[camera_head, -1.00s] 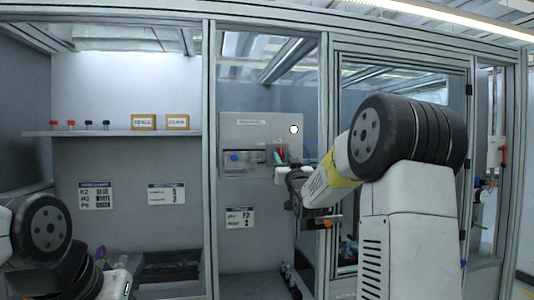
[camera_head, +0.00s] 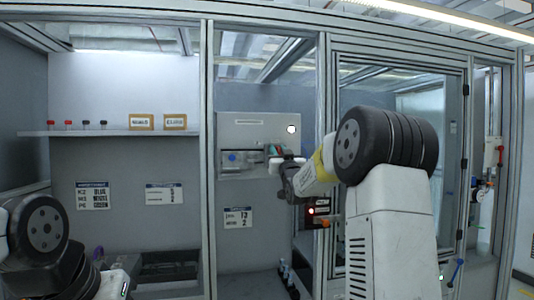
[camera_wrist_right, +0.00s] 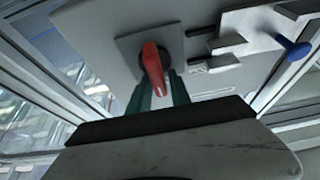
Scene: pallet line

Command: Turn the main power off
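A grey power panel (camera_head: 240,126) is on the wall behind the frame opening, left of my right arm. In the right wrist view a red switch handle (camera_wrist_right: 152,62) stands on a square grey plate (camera_wrist_right: 186,45). The green fingers of my right gripper (camera_wrist_right: 160,85) reach toward the plate, one on each side of the handle's lower end. The fingers look apart, and I cannot see contact with the handle. In the head view the right gripper (camera_head: 275,151) is at the panel's lower right, partly covering the handle. My left arm shows at lower left, but its gripper fingers do not show.
A blue knob (camera_wrist_right: 298,50) sits beside the switch on the panel. A shelf (camera_head: 120,133) with small bottles and two boxes is at left. Metal frame posts (camera_head: 323,100) stand close to my right arm. A dark tray (camera_head: 168,262) lies below the shelf.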

